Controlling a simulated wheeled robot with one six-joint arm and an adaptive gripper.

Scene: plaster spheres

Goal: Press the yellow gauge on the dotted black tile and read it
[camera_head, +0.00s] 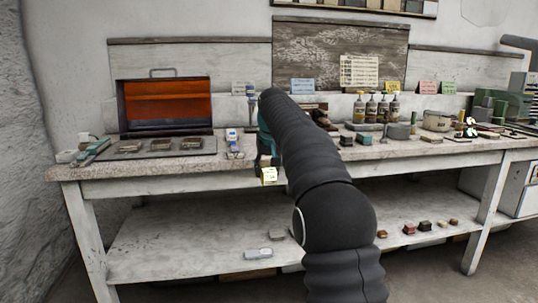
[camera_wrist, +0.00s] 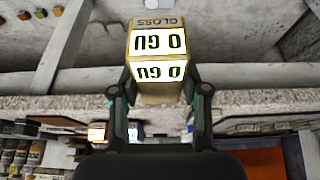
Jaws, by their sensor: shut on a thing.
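The yellow gauge (camera_head: 269,176) is held in my gripper (camera_head: 267,160), in front of the table's front edge. In the wrist view the gauge (camera_wrist: 157,58) sits between the two fingers of my gripper (camera_wrist: 158,95), which are shut on its sides. Its lit white faces read "0 GU" upside down, with "GLOSS" on the yellow body. Several small tiles lie on a grey mat (camera_head: 105,158) at the table's left; one tile (camera_head: 191,143) is nearest my gripper. I cannot make out dots on any of them.
An orange-lit cabinet (camera_head: 165,103) stands behind the mat. A blue and white device (camera_head: 233,143) stands right of the mat. Bottles (camera_head: 371,110), a pot (camera_head: 437,120) and small blocks crowd the table (camera_head: 70,173) to the right. The lower shelf (camera_head: 170,235) holds several blocks.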

